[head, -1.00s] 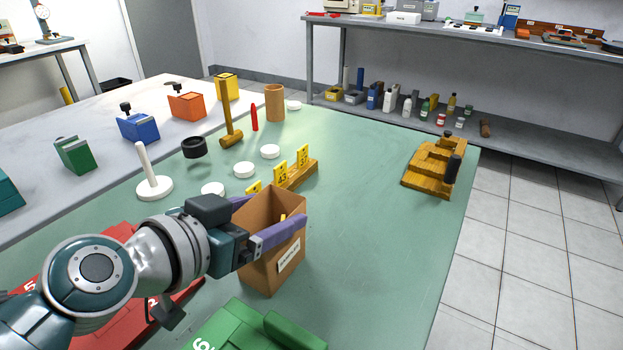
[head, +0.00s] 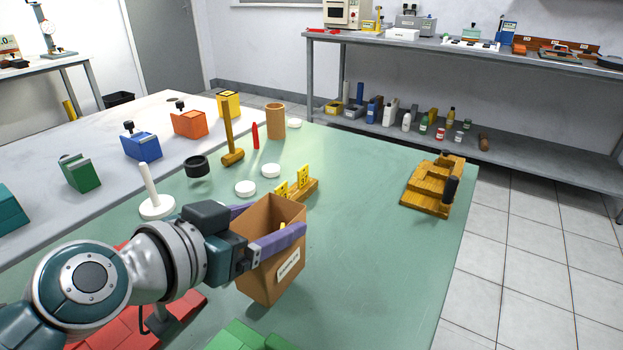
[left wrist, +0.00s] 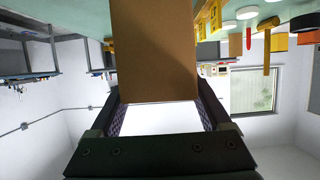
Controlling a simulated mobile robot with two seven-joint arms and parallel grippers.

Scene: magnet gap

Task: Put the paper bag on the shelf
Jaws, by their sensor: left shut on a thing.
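The brown paper bag (head: 259,264) is upright and open at the top, with a white label on its front and something yellow inside. My left gripper (head: 262,228) is shut on the bag near its top, one purple finger on each side. The shelf unit (head: 400,125) stands beyond the table at the back right, with an upper board and a lower board. My right gripper does not show.
A wooden stepped block (head: 430,190) sits near the table's right edge. A wooden stand with yellow number tags (head: 300,188), white discs (head: 246,188), a mallet (head: 230,140) and an orange cylinder (head: 275,121) are behind the bag. Bottles and boxes fill much of the lower board.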

